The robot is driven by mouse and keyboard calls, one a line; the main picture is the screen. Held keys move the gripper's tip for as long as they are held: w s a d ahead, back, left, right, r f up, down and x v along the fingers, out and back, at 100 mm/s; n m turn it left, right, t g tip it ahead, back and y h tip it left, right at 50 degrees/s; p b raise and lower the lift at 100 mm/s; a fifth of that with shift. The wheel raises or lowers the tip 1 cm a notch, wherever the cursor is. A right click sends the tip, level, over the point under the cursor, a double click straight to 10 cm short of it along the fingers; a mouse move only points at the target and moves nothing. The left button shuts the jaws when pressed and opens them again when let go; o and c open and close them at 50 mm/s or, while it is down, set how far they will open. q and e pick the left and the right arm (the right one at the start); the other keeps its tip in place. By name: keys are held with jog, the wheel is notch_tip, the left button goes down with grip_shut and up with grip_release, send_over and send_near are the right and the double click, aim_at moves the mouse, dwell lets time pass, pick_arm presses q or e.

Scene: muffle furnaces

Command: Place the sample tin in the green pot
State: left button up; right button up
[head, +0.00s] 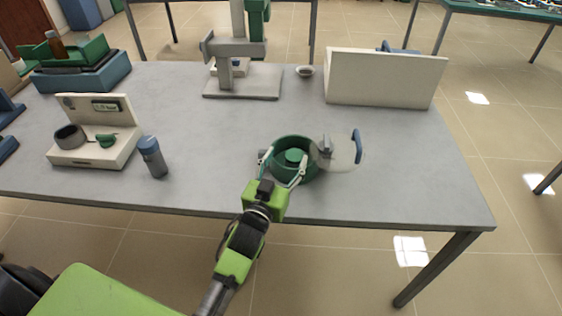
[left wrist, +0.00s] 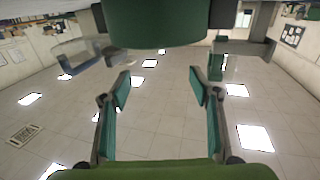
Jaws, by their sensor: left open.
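The green pot (head: 279,168) stands near the table's front edge, right of centre. A smaller round green piece (head: 295,156) shows inside it; I cannot tell whether it is the sample tin. My left gripper (head: 283,165) is open at the pot's near side, its fingers spread over or beside the near rim. In the left wrist view the open fingers (left wrist: 160,78) have nothing between them, and a large green rounded body (left wrist: 155,22), perhaps the pot, fills the top. A blue-grey capped cylinder (head: 152,157) stands upright to the left. My right gripper is out of view.
A clear round lid (head: 343,153) with a blue handle is at the pot's right. The table (head: 420,180) is clear at right.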

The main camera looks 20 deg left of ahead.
pick_arm(q)
jog(key=s, duration=0.3)
jog(key=shift+s+r+p, duration=0.1)
jog(key=shift+s+p, duration=0.15)
jog(key=shift+p, duration=0.1)
